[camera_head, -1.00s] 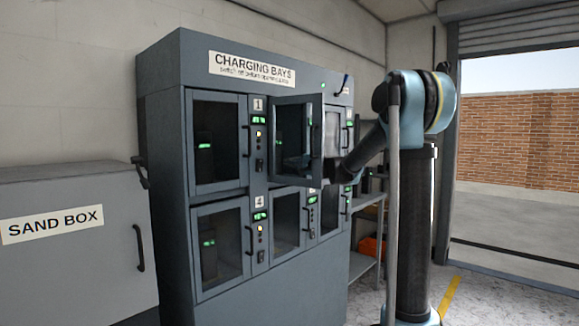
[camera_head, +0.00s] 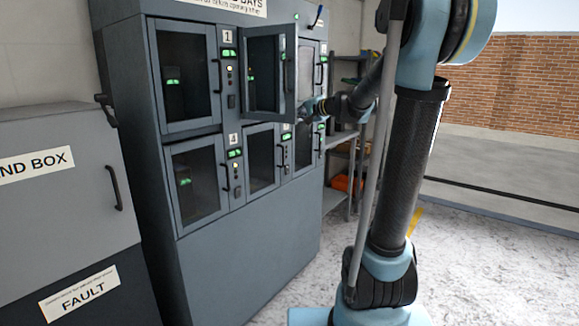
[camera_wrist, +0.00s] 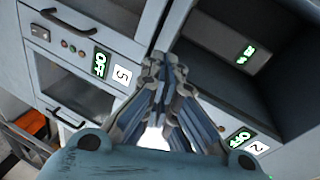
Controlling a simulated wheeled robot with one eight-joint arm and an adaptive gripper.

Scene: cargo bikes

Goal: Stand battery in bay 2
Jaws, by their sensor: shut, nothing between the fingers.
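The door of bay 2 (camera_head: 264,72) stands open in the head view. In the wrist view, the open bay 2 (camera_wrist: 285,85) is at the upper right, with its number label (camera_wrist: 257,148) and a green OFF display. My gripper (camera_wrist: 160,75) is shut and empty, outside the bay and apart from the battery. In the head view, my gripper (camera_head: 304,113) is small, just right of the open door's edge.
The charging cabinet (camera_head: 250,225) has other shut doors, including bay 1 (camera_head: 185,75) and bay 4 (camera_head: 195,180). Bay 5's label (camera_wrist: 122,75) shows beside an OFF display. A sand box (camera_head: 60,200) stands left, a shelf (camera_head: 340,150) right. The floor at right is clear.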

